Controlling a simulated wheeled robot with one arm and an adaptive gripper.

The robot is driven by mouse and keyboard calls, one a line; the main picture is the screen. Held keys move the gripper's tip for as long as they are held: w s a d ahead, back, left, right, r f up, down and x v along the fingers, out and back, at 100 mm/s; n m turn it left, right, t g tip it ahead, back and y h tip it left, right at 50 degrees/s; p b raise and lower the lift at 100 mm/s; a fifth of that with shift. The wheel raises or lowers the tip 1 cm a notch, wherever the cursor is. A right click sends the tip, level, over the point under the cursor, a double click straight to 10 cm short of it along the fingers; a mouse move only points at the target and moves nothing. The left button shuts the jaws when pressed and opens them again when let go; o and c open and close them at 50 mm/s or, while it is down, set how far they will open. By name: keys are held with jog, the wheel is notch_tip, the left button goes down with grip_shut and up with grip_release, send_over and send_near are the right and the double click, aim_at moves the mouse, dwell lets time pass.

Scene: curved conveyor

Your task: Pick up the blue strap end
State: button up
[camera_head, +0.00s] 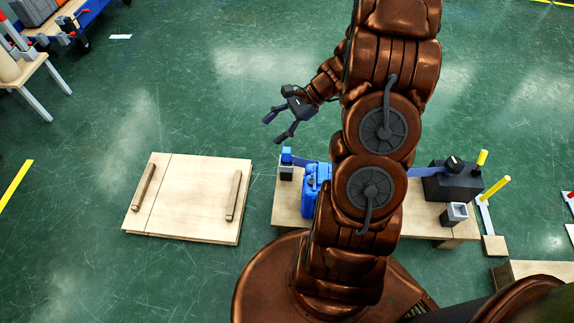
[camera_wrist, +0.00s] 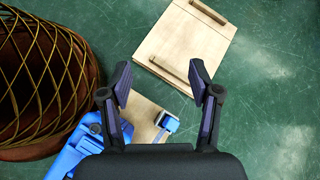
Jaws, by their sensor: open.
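The blue strap end (camera_head: 287,155) stands at the left end of a low wooden bench (camera_head: 290,208), on a small dark block. A blue strap runs from there to the right, passing behind my arm. In the wrist view the strap end (camera_wrist: 168,122) shows below and between my fingers, near the bench edge. My gripper (camera_head: 274,128) is open and empty, held above and just left of the strap end. It also shows in the wrist view (camera_wrist: 160,80), fingers spread apart. The gripper body hides part of the bench there.
A black box (camera_head: 452,186) sits at the bench's right end. A wooden panel (camera_head: 190,198) with two bars lies on the floor to the left. Green floor is clear beyond the bench.

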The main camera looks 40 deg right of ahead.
aim_at(290, 150)
jog(key=w+d+f+m+t+b, duration=0.1)
jog(key=d+f+m+t+b, duration=0.25)
jog(key=d+f, duration=0.45)
jog(key=d+f+m+t+b, duration=0.2)
jog(key=d+f+m+b, duration=0.25)
jog(key=f, duration=0.65)
jog(key=shift+h, duration=0.3)
jog(key=b+x, duration=0.1)
jog(key=x, duration=0.1)
jog(key=b+x, duration=0.1)
jog(key=x, duration=0.1)
jog(key=f+b+x, duration=0.1)
jog(key=x, duration=0.1)
jog(key=shift+a+f, duration=0.1)
jog(key=shift+a, duration=0.05)
jog(key=shift+w+a+f+b, duration=0.2)
jog(key=shift+w+a+b, duration=0.2)
jog(key=shift+a+b, duration=0.05)
grip_shut()
